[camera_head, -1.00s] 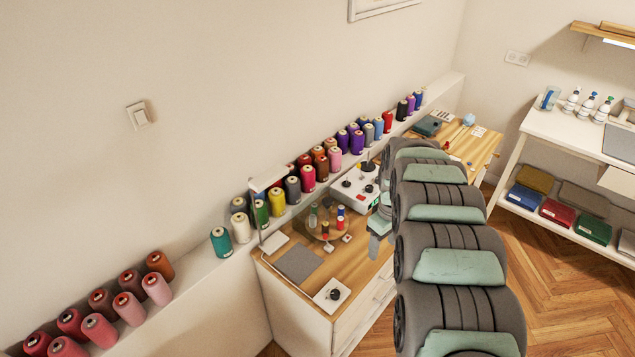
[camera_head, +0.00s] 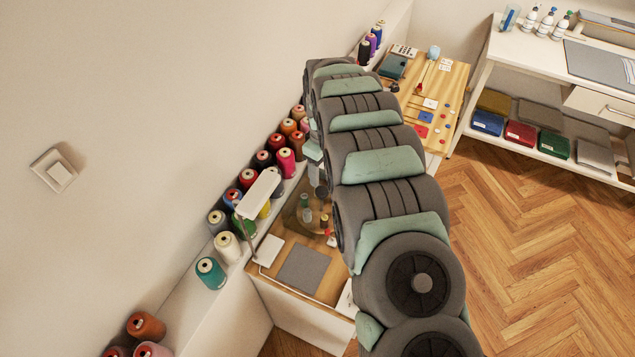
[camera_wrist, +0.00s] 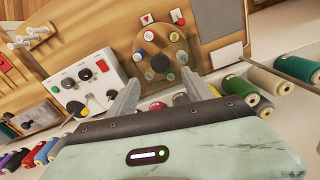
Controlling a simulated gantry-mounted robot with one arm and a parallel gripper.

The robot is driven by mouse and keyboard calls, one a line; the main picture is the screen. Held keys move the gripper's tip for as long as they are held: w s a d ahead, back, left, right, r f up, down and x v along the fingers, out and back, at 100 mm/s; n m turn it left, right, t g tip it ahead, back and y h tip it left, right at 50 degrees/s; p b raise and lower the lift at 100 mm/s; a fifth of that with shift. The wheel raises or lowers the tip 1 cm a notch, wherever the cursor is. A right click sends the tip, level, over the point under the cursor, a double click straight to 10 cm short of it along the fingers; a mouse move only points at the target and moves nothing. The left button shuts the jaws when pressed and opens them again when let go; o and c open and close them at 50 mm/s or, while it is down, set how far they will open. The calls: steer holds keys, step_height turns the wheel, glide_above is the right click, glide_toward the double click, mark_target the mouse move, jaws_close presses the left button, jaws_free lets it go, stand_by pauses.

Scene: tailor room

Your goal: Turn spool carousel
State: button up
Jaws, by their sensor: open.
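The spool carousel is a round wooden disc (camera_wrist: 161,47) on the desk, with several small spools and bottles around it. It is ahead of my gripper (camera_wrist: 160,92) in the wrist view. The gripper is open and empty, its two fingers spread on either side below the disc and apart from each other. I cannot tell whether either finger touches the carousel. The gripper's fingertips are not clear there.
A white control box (camera_wrist: 88,90) with buttons and a black knob stands beside the carousel. Thread cones (camera_head: 228,247) line the wall ledge. A white lamp (camera_head: 260,193) overhangs the desk near a grey mat (camera_head: 302,268). The wooden floor (camera_head: 540,240) at right is clear.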

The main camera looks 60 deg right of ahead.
mark_target(322, 191)
step_height(322, 191, down, 8)
steer(key=shift+f, duration=0.2)
stand_by(0.4)
jaws_close()
stand_by(0.5)
stand_by(0.4)
